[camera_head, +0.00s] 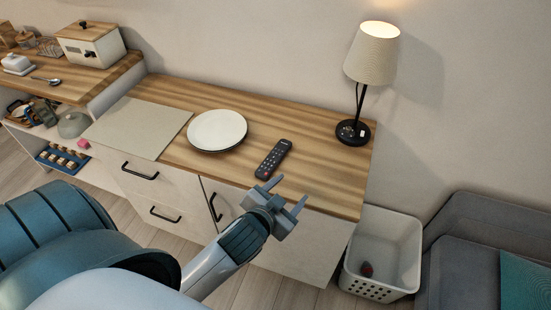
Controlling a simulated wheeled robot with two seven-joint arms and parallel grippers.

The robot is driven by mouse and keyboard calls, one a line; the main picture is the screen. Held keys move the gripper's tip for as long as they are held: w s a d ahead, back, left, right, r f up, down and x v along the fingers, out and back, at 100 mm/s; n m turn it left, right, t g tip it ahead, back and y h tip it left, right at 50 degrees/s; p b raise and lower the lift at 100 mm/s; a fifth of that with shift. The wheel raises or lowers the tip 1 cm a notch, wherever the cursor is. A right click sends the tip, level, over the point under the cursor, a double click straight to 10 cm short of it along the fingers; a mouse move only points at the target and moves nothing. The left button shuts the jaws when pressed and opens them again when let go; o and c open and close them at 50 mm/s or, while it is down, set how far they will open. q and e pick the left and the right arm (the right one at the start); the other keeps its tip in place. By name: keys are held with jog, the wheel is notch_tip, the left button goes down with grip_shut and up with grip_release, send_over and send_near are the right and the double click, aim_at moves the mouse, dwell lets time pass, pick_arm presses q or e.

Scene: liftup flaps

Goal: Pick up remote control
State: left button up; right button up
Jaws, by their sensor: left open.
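A black remote control (273,159) lies on the wooden top of the cabinet (300,126), near its front edge and to the right of the white plate. My left gripper (288,194) is open and empty. In the picture it shows just below the remote, near the cabinet's front edge, with a visible gap between its fingers and the remote. My right gripper is not in view.
A white plate (217,130) and a pale mat (138,126) lie left of the remote. A lamp (371,62) stands at the cabinet's right end. A white basket (383,243) and a grey sofa (470,262) are on the floor at right.

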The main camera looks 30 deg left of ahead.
pick_arm(q)
jog(key=w+d+r+m+t+h, duration=0.3)
jog(key=w+r+t, duration=0.15)
jog(key=r, duration=0.45)
jog(key=w+d+r+m+t+h, duration=0.35)
jog(key=w+r, duration=0.25)
jog(key=r, duration=0.4)
jog(key=s+d+r+m+g+h, duration=0.2)
jog(key=d+r+m+g+h, duration=0.2)
jog(key=d+m+g+h, duration=0.5)
jog(key=s+d+r+m+g+h, duration=0.2)
jog(key=d+r+m+g+h, duration=0.25)
jog(key=m, duration=0.85)
jog(key=m+g+y+p, duration=0.2)
jog(key=m+g+y, duration=0.35)
jog(key=y, duration=1.35)
send_over(275, 156)
notch_tip(275, 156, down, 19)
jog(key=n+g, duration=0.2)
notch_tip(275, 156, down, 4)
jog(key=shift+r+p, duration=0.2)
jog(key=shift+p, duration=0.6)
jog(key=shift+f, duration=0.6)
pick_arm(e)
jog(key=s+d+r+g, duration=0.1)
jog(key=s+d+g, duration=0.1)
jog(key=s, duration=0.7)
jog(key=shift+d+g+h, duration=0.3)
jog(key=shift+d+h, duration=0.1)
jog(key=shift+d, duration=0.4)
